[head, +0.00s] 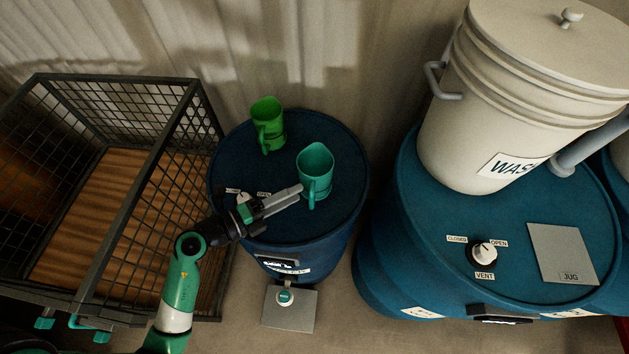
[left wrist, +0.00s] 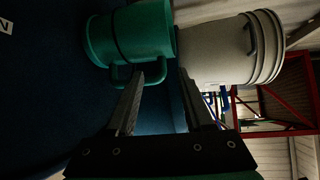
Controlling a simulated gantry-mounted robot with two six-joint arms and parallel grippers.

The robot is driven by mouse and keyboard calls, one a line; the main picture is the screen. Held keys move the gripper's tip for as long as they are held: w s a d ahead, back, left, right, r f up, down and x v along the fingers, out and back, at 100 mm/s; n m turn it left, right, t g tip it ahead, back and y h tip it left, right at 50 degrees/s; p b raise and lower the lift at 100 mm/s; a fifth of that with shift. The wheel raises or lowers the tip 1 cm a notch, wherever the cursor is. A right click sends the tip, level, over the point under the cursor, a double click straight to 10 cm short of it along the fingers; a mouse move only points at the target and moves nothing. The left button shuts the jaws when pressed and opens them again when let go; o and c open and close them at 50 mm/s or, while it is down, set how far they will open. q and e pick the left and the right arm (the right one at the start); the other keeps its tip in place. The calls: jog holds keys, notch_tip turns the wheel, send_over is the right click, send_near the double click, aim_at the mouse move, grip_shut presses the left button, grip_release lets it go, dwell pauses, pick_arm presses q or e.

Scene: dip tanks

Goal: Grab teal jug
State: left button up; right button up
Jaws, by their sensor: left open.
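The teal jug (head: 315,165) stands upright on the blue drum top (head: 340,205) in the middle of the head view. Its handle faces toward the front. My left gripper (head: 297,190) reaches in from the left, with its fingertips close to the jug's handle. In the left wrist view the teal jug (left wrist: 140,35) is at the top, and its handle lies just beyond the tips of my left gripper (left wrist: 172,78). The fingers are apart and I see nothing clamped between them. I cannot tell whether a finger touches the handle. My right gripper is in neither view.
A green jug (head: 268,124) stands behind and left of the teal one on the same drum. A wire crate (head: 188,150) stands at the left. At the right, a blue tank (head: 400,230) carries a white bucket (head: 500,110), a vent knob (head: 483,254) and a grey JUG plate (head: 562,250).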

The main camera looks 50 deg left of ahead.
aim_at(314, 183)
pick_arm(q)
jog(key=x, duration=0.4)
jog(key=shift+r+b, duration=0.15)
jog(key=shift+b, duration=0.2)
jog(key=shift+s, duration=0.1)
grip_shut()
dwell(0.8)
